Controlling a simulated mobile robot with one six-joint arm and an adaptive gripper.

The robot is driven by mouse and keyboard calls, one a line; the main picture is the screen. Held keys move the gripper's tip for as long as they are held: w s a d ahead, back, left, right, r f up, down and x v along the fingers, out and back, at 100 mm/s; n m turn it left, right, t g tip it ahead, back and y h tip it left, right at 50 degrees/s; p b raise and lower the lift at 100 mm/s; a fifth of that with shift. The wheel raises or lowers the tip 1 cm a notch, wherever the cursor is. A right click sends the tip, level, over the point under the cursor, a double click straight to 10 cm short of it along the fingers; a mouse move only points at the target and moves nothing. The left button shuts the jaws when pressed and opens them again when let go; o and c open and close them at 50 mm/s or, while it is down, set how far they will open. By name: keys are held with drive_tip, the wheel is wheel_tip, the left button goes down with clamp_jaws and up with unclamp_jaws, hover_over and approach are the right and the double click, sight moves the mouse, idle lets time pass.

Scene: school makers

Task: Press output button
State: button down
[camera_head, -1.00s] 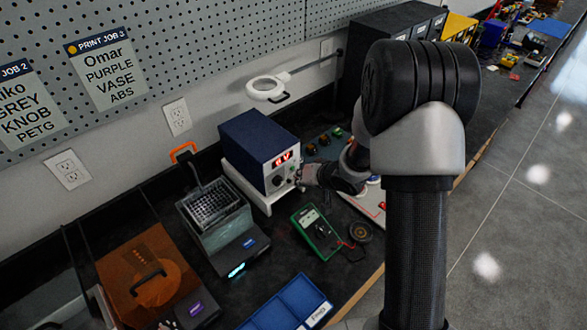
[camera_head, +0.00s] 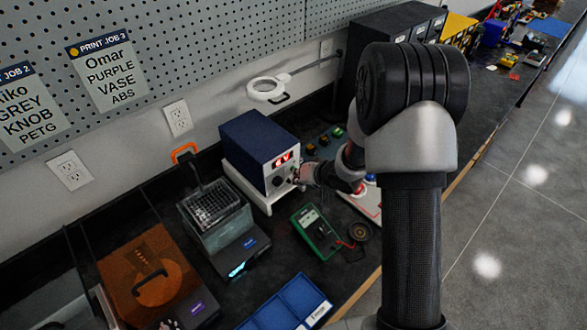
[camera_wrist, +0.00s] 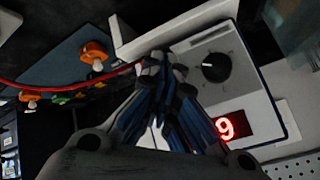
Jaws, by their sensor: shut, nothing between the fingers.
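The power supply (camera_head: 258,150) is a blue box with a pale front panel, a red lit display and a dark knob, standing on a white stand. In the wrist view the gripper (camera_wrist: 161,66) overlaps the panel beside the knob. The output button is not distinguishable; the fingers may cover it. I cannot tell whether the tips touch the panel.
A green multimeter (camera_head: 316,232) lies in front of the supply. An ultrasonic-bath-like device with a basket (camera_head: 215,215) stands left of it. A blue tray (camera_head: 288,305) is at the front edge. A magnifier lamp (camera_head: 268,88) hangs behind. A red cable (camera_wrist: 60,86) crosses the wrist view.

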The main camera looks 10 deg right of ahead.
drive_tip(key=shift+w+a, duration=0.1)
drive_tip(key=shift+w, duration=0.05)
idle(0.5)
drive_tip(key=shift+s+d+p, duration=0.3)
drive_tip(key=shift+s+p, duration=0.05)
drive_tip(key=shift+s, duration=0.2)
drive_tip(key=shift+s+d, duration=0.5)
drive_tip(key=shift+s, duration=0.35)
drive_tip(key=shift+s+d, duration=0.5)
drive_tip(key=shift+s, duration=0.4)
drive_tip(key=shift+s+d, duration=0.5)
drive_tip(key=shift+s, duration=0.35)
